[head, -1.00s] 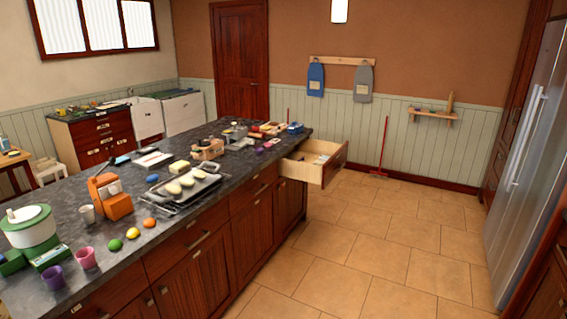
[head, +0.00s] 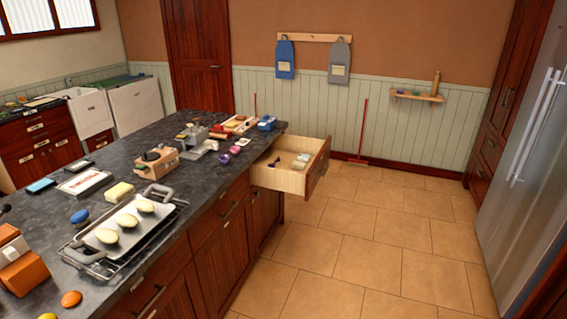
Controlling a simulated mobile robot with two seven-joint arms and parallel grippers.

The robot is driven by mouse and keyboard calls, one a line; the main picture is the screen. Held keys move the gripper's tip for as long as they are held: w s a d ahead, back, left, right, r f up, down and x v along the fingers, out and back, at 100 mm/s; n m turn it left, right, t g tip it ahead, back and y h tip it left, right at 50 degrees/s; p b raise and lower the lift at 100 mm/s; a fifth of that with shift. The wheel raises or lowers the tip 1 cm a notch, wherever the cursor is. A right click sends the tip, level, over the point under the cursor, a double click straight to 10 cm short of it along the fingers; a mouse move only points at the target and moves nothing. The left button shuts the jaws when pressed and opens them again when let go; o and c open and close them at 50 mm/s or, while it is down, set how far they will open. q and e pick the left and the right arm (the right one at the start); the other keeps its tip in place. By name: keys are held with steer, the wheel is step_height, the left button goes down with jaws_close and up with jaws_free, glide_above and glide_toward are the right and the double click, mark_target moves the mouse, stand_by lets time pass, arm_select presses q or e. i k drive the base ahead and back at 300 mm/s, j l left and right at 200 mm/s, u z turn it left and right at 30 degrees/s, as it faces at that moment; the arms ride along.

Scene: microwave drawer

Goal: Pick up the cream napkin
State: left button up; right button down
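I cannot pick out the cream napkin with certainty. An open drawer (head: 279,180) sticks out from the far end of the island. A pale yellow block (head: 119,192) lies on the counter beside a tray. Neither of my grippers is in view.
The dark island counter (head: 60,215) runs along the left and carries a metal tray (head: 150,235) with several pale oval things, and a wooden box (head: 155,161). The tiled floor (head: 370,240) is clear between the island and the fridge (head: 520,170).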

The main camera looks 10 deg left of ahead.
mark_target(298, 165)
steer(key=i+j, duration=0.15)
steer(key=i, duration=0.2)
steer(key=i+j, duration=0.15)
steer(key=i, duration=0.25)
steer(key=i+j, duration=0.15)
steer(key=i, duration=0.2)
